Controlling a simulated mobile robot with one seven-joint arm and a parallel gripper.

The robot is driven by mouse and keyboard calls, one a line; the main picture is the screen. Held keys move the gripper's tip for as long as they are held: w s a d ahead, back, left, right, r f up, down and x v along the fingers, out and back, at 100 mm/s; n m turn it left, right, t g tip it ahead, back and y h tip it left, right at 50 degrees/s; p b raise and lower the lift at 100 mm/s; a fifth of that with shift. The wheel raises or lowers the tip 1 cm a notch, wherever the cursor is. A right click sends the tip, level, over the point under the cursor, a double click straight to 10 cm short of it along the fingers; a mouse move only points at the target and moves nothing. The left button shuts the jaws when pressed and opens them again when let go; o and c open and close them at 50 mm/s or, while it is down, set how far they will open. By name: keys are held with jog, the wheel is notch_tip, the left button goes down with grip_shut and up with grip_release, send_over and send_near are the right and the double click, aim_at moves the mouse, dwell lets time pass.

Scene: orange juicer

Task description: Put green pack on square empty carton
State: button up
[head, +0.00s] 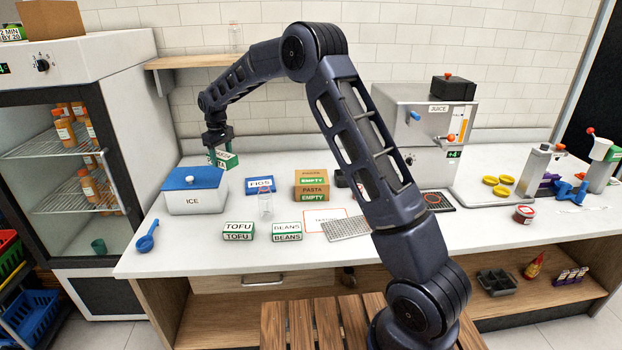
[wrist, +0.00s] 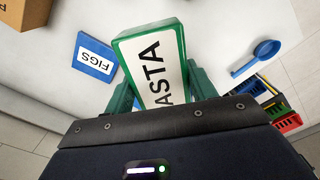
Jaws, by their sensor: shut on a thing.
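My gripper (head: 219,148) is at the back left of the counter, near the ice box. It is shut on a green and white pack (head: 226,160), held tilted above the counter. In the wrist view the pack (wrist: 150,60) reads "PASTA", partly covered by the gripper, with a green finger on each side. Part of a brown carton (wrist: 22,14) shows at the wrist view's top left corner.
The ice box (head: 196,203) with blue lid stands just below the gripper in the picture. TOFU (head: 238,231) and BEANS (head: 286,231) packs sit in front. A shelf (head: 195,61) is above.

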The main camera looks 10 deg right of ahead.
jog(key=w+d+r+m, duration=0.1)
jog(key=w+d+m, duration=0.25)
jog(key=d, duration=0.55)
jog(key=w+d+r+m, duration=0.2)
jog(key=w+d, duration=0.3)
jog(key=d, duration=0.3)
notch_tip(320, 180, up, 2)
jog(key=m, duration=0.5)
send_over(312, 177)
jog(key=f, duration=1.9)
jog(key=shift+w+f, duration=0.2)
jog(key=shift+f, duration=0.05)
jog(key=shift+f, duration=0.1)
jog(key=o, duration=1.1)
